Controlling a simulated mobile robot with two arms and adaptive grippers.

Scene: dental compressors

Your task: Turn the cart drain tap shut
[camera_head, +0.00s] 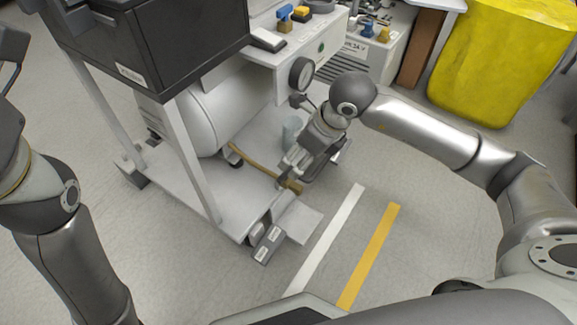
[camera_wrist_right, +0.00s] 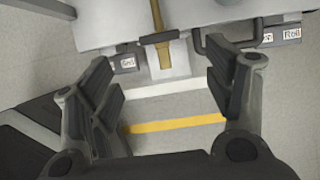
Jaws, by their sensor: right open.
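The cart's drain line is a brass-coloured pipe (camera_head: 262,167) running low across the white cart deck. In the right wrist view the pipe (camera_wrist_right: 157,14) ends at the deck edge in what looks like the tap, with a dark lever (camera_wrist_right: 159,38) lying crosswise to the pipe. My right gripper (camera_head: 288,176) is over the pipe's end and partly hides the tap in the head view. In the wrist view the right gripper (camera_wrist_right: 160,75) is open and empty, its fingers apart on either side of the tap and not touching it.
Labelled pedals (camera_head: 268,243) and a black loop handle (camera_wrist_right: 226,47) flank the tap. White and yellow (camera_head: 370,255) floor stripes lie right of the cart on clear floor. A yellow bin (camera_head: 505,60) stands behind.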

